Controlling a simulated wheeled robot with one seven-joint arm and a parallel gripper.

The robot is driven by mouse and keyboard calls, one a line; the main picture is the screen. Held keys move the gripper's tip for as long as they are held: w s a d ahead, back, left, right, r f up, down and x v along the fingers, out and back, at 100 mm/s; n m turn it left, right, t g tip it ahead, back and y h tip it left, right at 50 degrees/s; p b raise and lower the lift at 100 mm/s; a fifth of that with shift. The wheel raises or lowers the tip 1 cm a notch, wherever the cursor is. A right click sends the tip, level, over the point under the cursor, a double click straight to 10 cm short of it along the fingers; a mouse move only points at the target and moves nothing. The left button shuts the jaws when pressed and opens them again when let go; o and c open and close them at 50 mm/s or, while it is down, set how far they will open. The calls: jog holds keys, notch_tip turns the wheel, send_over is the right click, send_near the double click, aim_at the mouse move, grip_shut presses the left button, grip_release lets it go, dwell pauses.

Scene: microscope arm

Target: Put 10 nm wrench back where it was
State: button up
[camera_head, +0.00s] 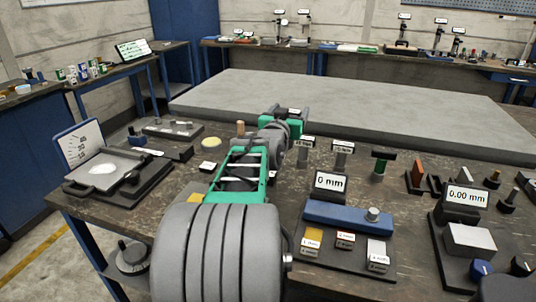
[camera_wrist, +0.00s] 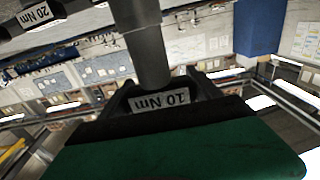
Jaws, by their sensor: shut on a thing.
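My gripper (camera_head: 290,122) is stretched out over the back part of the dark workbench. It is shut on the 10 Nm wrench (camera_wrist: 148,45), a dark grey rod with a pale label that appears to read 10 Nm. In the wrist view the rod rises above the green and black gripper parts. In the head view my gripper and arm hide most of the wrench. Two similar grey tools with label plates stand upright to the right of my gripper, a nearer-left one (camera_head: 304,157) and a 20 Nm one (camera_head: 341,160).
The workbench (camera_head: 200,205) is crowded. A blue gauge block (camera_head: 345,217) with a 0 mm display is right of my arm. A dark green-topped tool (camera_head: 380,163) stands farther right. A plate with a scale (camera_head: 85,145) is at left. A large grey slab (camera_head: 360,105) lies behind.

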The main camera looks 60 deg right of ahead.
jog(key=w+d+f+b, duration=0.1)
jog(key=w+d+f, duration=0.7)
jog(key=w+f, duration=0.2)
jog(key=shift+w+d+f, duration=0.2)
jog(key=shift+w+f, duration=0.15)
jog(key=shift+f, duration=1)
jog(key=shift+f, duration=0.1)
jog(key=shift+f+b, duration=0.15)
jog(key=shift+b, duration=0.15)
jog(key=o, duration=2)
